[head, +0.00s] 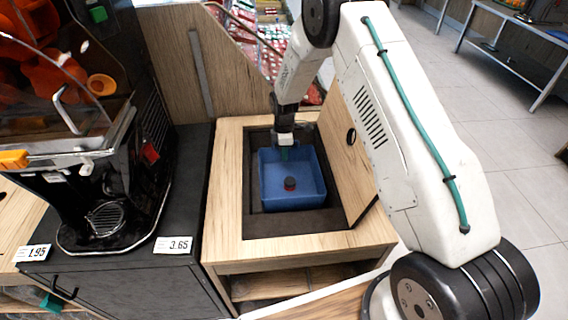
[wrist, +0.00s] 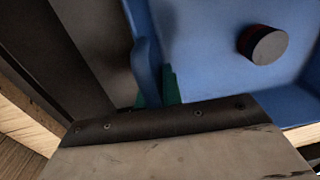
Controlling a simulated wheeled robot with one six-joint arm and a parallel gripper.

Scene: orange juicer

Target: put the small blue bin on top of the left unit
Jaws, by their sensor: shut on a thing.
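The small blue bin (head: 290,193) sits within the square opening of the light wooden unit in the head view. A small dark and red round object (head: 290,184) is inside it. The bin's blue wall and floor fill much of the wrist view (wrist: 200,55). My gripper (head: 284,153) reaches down to the bin's back rim and is shut on it. Its green fingertips (wrist: 160,88) show at the blue rim piece in the wrist view. The dark unit (head: 185,215) on the left carries a juicer. Whether the bin touches the opening's floor cannot be told.
The juicer (head: 100,200) covers much of the dark unit's top, with a narrow bare strip on its right. A wooden lid with a hole (head: 347,160) stands open right of the bin. A wooden panel (head: 170,60) rises behind. Price tags (head: 172,245) line the front edge.

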